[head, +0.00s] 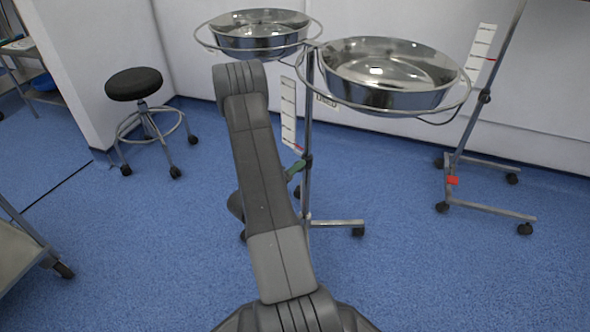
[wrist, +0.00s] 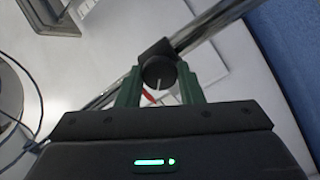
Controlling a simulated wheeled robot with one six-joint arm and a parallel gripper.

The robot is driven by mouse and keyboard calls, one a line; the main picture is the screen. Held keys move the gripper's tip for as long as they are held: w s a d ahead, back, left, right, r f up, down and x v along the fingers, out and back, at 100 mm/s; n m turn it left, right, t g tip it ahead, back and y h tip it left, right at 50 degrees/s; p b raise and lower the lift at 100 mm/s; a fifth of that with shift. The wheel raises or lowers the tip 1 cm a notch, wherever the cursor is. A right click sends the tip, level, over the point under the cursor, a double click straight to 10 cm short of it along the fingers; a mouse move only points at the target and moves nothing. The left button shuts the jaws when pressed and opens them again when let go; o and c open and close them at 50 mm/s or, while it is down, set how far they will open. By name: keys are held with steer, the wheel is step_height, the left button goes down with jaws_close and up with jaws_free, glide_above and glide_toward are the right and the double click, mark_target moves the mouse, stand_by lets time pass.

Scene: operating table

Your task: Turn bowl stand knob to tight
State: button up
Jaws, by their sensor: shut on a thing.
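The bowl stand has two steel bowls in ring holders, a nearer right bowl (head: 385,98) and a farther left bowl (head: 258,42), on an upright pole (head: 308,120). In the wrist view the dark round knob (wrist: 158,72), with a pale pointer line, sits on a black block on the slanted pole (wrist: 208,28). My gripper (wrist: 160,80) is shut on the knob, one green finger on each side. In the head view my gripper (head: 296,169) is at the pole, mostly hidden behind my arm, and the knob cannot be made out.
A white marked card (head: 288,105) hangs beside the pole. A second wheeled stand (head: 465,135) is at the right, and a black stool (head: 134,85) at the left. A cart edge (head: 22,245) shows at the lower left. Blue floor (head: 420,270) is clear at the front right.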

steer(key=m, duration=0.8)
steer(key=shift+f+m, duration=0.1)
steer(key=shift+m, duration=0.2)
stand_by(0.5)
steer(key=o, duration=1)
steer(key=shift+c, duration=0.2)
steer(key=v, duration=1.4)
steer(key=shift+w+d, duration=0.1)
steer(key=x, duration=1.3)
steer(key=shift+w+d, duration=0.25)
steer(key=shift+d, duration=0.05)
